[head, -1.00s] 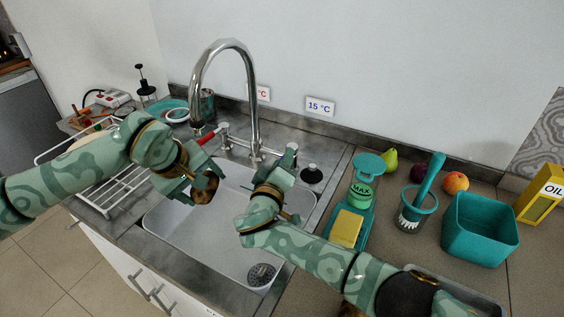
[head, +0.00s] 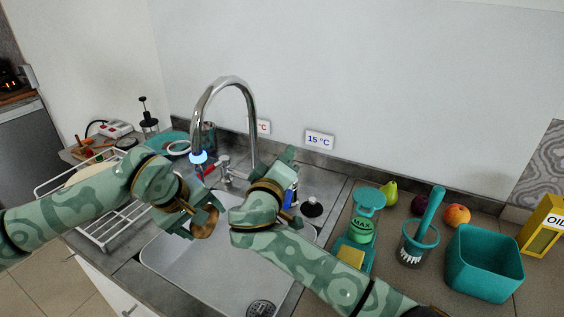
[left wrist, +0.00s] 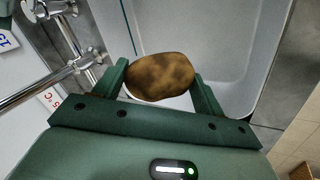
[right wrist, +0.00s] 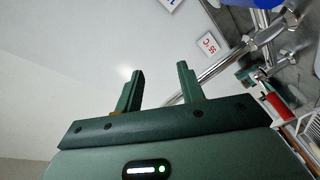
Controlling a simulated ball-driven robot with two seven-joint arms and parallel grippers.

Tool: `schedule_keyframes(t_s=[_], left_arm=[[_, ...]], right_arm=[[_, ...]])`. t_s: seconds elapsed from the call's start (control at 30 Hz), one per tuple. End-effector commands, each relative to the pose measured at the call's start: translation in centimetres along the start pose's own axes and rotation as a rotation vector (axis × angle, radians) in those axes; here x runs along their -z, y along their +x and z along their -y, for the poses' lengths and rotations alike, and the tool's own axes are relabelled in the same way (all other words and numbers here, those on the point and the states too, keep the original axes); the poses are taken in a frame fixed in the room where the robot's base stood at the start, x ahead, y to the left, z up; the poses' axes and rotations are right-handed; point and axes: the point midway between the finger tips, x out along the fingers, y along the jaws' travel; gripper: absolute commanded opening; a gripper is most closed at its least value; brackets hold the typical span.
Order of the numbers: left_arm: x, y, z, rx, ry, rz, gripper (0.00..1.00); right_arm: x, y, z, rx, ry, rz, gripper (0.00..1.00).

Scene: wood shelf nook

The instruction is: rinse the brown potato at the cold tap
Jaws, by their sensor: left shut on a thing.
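The brown potato (head: 206,226) is held between the fingers of my left gripper (head: 197,222), over the sink and below the spout; it fills the jaws in the left wrist view (left wrist: 160,76). The chrome tap (head: 252,120) arches above, with a blue glow at its spout tip (head: 198,157). I cannot tell whether water runs. The blue cold handle (head: 288,198) is partly hidden behind my right gripper (head: 288,168). The right gripper's fingers are apart and empty in the right wrist view (right wrist: 158,88). The 15 °C sign (head: 320,139) is on the wall.
The red hot handle (head: 209,169) is behind my left gripper. A drying rack (head: 105,228) stands left of the sink (head: 190,268).

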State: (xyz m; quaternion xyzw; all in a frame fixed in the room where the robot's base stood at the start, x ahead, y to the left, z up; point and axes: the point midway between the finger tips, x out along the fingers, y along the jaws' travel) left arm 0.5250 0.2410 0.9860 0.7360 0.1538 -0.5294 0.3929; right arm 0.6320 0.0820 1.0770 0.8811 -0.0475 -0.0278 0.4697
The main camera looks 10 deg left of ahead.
Motion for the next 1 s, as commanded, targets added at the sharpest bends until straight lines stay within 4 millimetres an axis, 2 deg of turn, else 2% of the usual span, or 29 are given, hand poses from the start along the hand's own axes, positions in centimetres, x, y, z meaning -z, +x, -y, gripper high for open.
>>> schedule_keyframes(t_s=[0.07,0.1,0.2,0.27,0.43,0.5,0.6,0.8,1.0], left_arm=[[0.0,0.0,0.0,-0.001,0.0,0.0,0.46],[0.0,0.0,0.0,-0.001,0.0,0.0,0.46],[0.0,0.0,0.0,0.0,0.0,0.0,0.46],[0.0,0.0,0.0,-0.001,0.0,0.0,0.46],[0.0,0.0,0.0,-0.001,0.0,0.0,0.46],[0.0,0.0,0.0,-0.001,0.0,0.0,0.46],[0.0,0.0,0.0,-0.001,0.0,0.0,0.46],[0.0,0.0,0.0,-0.001,0.0,0.0,0.46],[0.0,0.0,0.0,0.0,0.0,0.0,0.46]], right_arm=[[0.0,0.0,0.0,0.0,0.0,0.0,0.36],[0.0,0.0,0.0,0.001,0.002,0.001,0.25],[-0.6,0.3,0.0,0.022,0.032,0.024,0.0],[-1.5,0.6,0.0,0.056,0.08,0.061,0.0],[-5.8,1.6,0.0,0.245,0.352,0.259,0.0],[-7.5,1.5,0.0,0.351,0.496,0.359,0.0],[-9.0,0.6,-0.4,0.51,0.692,0.487,0.0],[-9.6,-2.5,-2.6,0.797,0.97,0.655,0.0],[-9.2,-5.0,-4.8,0.973,1.084,0.72,0.0]])
